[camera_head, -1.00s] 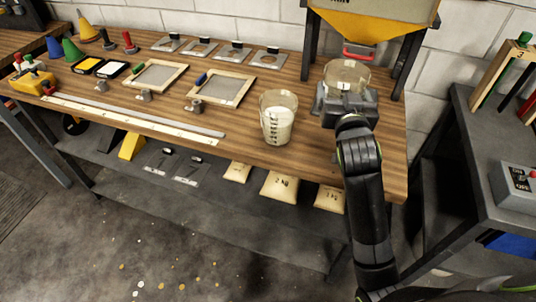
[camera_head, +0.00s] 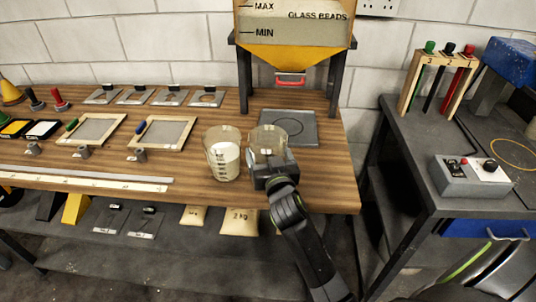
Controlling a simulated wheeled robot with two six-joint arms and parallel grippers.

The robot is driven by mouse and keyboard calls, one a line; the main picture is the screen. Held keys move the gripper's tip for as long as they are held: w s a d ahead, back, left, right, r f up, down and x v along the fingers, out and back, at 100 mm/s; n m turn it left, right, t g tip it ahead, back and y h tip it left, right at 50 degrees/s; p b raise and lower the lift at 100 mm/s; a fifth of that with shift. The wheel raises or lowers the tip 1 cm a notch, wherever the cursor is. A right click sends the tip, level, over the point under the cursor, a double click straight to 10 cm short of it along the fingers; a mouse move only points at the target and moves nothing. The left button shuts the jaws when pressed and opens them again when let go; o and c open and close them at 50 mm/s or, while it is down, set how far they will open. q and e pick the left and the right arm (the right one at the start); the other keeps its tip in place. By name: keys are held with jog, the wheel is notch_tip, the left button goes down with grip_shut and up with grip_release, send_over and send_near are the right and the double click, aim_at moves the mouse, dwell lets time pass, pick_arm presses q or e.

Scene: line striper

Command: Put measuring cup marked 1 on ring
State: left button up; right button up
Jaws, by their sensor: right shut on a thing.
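A clear measuring cup (camera_head: 268,138) is in my right gripper (camera_head: 272,160), which is shut on its near side. The gripper hides the cup's lower part, and I cannot read a number on it. A second clear cup (camera_head: 222,162), partly filled with white material and with dark scale marks, stands upright just to its left on the wooden bench. A yellow ring (camera_head: 492,151) is marked on the dark table at the right. A thin dark circle (camera_head: 289,126) also shows on the grey plate under the hopper. My left gripper is not in view.
The glass beads hopper (camera_head: 293,32) stands on dark legs over the grey plate (camera_head: 307,117). A control box (camera_head: 470,178) and a wooden rack (camera_head: 440,75) are on the dark table (camera_head: 408,150). A gap separates this table from the bench.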

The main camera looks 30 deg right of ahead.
jog(key=shift+f, duration=0.1)
jog(key=o, duration=1.4)
jog(key=shift+o, duration=0.2)
